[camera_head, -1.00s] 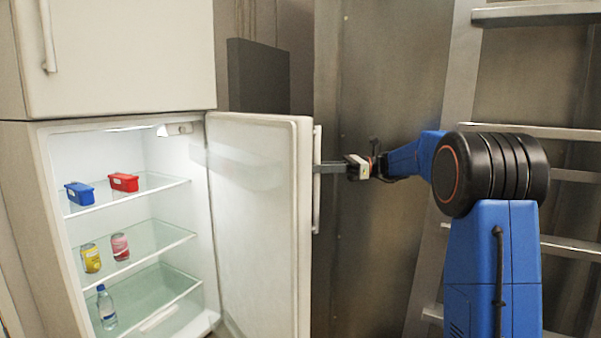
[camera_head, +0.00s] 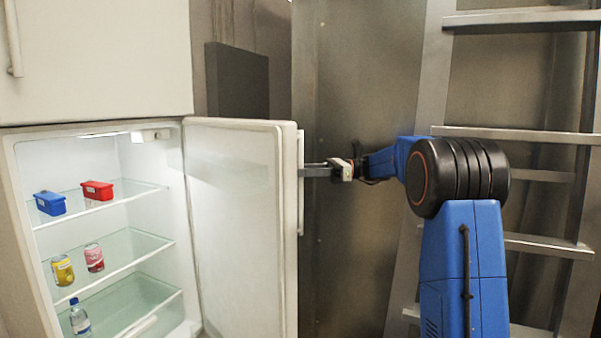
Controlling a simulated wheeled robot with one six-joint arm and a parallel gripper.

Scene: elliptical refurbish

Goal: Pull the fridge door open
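The white fridge door (camera_head: 235,225) stands wide open, swung out to the right of the lit fridge interior (camera_head: 115,210). Its vertical handle (camera_head: 300,205) is on the door's outer right edge. My gripper (camera_head: 308,171) is at the handle, its fingers reaching left to it at the upper part. The fingers are small here and partly hidden by the door edge, so I cannot tell whether they are closed on the handle.
Glass shelves hold a blue box (camera_head: 50,203), a red box (camera_head: 97,190), a yellow can (camera_head: 62,270), a pink can (camera_head: 94,257) and a bottle (camera_head: 79,317). A freezer door (camera_head: 95,60) is above. A metal ladder (camera_head: 515,130) stands behind my arm at right.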

